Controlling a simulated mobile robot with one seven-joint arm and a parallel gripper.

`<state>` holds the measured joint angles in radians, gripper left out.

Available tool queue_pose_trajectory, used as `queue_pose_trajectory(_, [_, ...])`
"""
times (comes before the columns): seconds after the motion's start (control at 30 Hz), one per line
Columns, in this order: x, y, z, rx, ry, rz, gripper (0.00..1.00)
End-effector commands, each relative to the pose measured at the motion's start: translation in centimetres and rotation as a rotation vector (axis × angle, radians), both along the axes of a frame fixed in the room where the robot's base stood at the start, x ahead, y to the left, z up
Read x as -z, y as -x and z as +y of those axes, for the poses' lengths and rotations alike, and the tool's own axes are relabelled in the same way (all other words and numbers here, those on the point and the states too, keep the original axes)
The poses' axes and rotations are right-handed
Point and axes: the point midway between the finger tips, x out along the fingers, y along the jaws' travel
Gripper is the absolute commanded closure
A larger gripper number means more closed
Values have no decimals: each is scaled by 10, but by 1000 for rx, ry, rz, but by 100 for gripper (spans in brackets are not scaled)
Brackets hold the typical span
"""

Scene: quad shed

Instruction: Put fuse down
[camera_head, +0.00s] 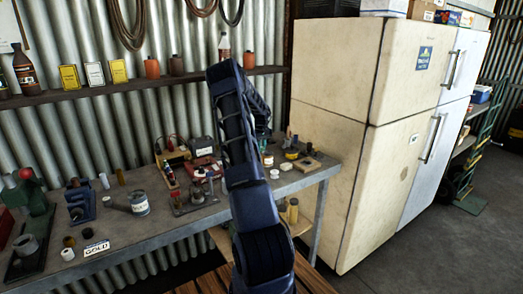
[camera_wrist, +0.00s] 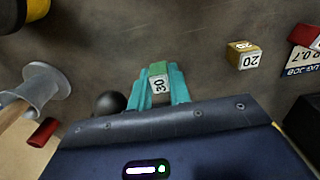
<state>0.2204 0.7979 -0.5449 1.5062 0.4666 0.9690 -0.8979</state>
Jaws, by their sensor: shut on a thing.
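A small fuse with a green top and a white face marked 30 (camera_wrist: 159,80) is between the teal fingers of my gripper (camera_wrist: 160,88) in the wrist view. The gripper is shut on it. Whether the fuse touches the grey bench top below cannot be told. A yellow fuse marked 20 (camera_wrist: 242,54) stands on the bench to the right, apart from my gripper. In the head view my arm hides the held fuse and most of the gripper, over the right part of the workbench (camera_head: 155,232).
In the wrist view a dark ball (camera_wrist: 110,102) lies close left of the fingers, with a grey flanged spool (camera_wrist: 46,86) and a red cylinder (camera_wrist: 43,132) farther left. A labelled sign (camera_wrist: 300,62) is at right. A cream fridge (camera_head: 335,75) stands beyond the bench's right end.

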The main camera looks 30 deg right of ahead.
Motion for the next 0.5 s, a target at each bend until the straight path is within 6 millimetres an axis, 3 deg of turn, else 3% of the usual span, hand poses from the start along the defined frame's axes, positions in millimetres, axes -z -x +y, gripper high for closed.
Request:
queue_pose_trajectory(0.1, [10,0,0,1,0,1,100])
queue_pose_trajectory(0.47, [13,0,0,0,0,0,100])
queue_pose_trajectory(0.5, [13,0,0,0,0,0,75])
